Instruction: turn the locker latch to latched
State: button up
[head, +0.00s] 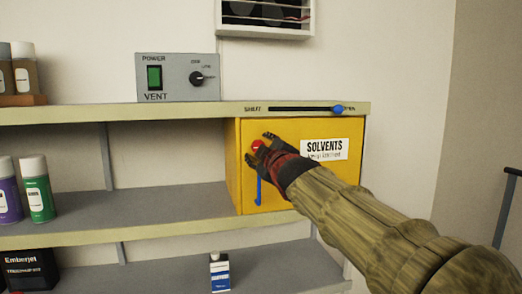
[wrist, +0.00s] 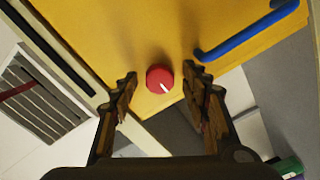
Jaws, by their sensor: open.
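The yellow solvents locker (head: 275,192) is built into the right end of the shelf, its door closed against the frame. Its latch is a round red knob (head: 257,146) at the door's upper left, with a white pointer mark, and it also shows in the wrist view (wrist: 160,79). A blue handle (head: 259,188) hangs below the knob, and shows at the upper right of the wrist view (wrist: 250,32). My gripper (head: 258,145) is open at the knob. In the wrist view the fingertips (wrist: 160,82) stand on either side of the knob, with gaps between.
A blue slider (head: 338,108) runs along the shelf edge above the locker. A grey vent box (head: 178,78) stands on the top shelf. Spray cans (head: 37,188) stand at left, and a small blue-white bottle (head: 219,271) is on the lower shelf.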

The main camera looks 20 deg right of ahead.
jog(key=shift+s, duration=0.15)
jog(key=s, duration=1.1)
jog(key=shift+s, duration=0.35)
jog(key=s+d+f+m+g+h, duration=0.1)
jog(key=s+d+f+m+g, duration=0.15)
jog(key=f, duration=0.75)
jog(key=s+d+f+m+g+h, duration=0.1)
jog(key=s+f+m+g, duration=0.25)
jog(key=f, duration=0.65)
jog(key=s+a+f+m+g+y+b, duration=0.1)
jog(key=s+a+f+m+g+b, duration=0.1)
jog(key=s+f, duration=0.9)
jog(key=s+a+f+m+g+y+b, duration=0.1)
jog(key=s+f+m+g+b, duration=0.2)
jog(key=s+f, duration=0.9)
notch_tip(320, 180, down, 3)
jog(key=shift+a+f+g+b, duration=0.1)
jog(key=shift+a+g+b, duration=0.25)
jog(key=shift+g+b, duration=0.55)
jog(key=shift+w, duration=0.1)
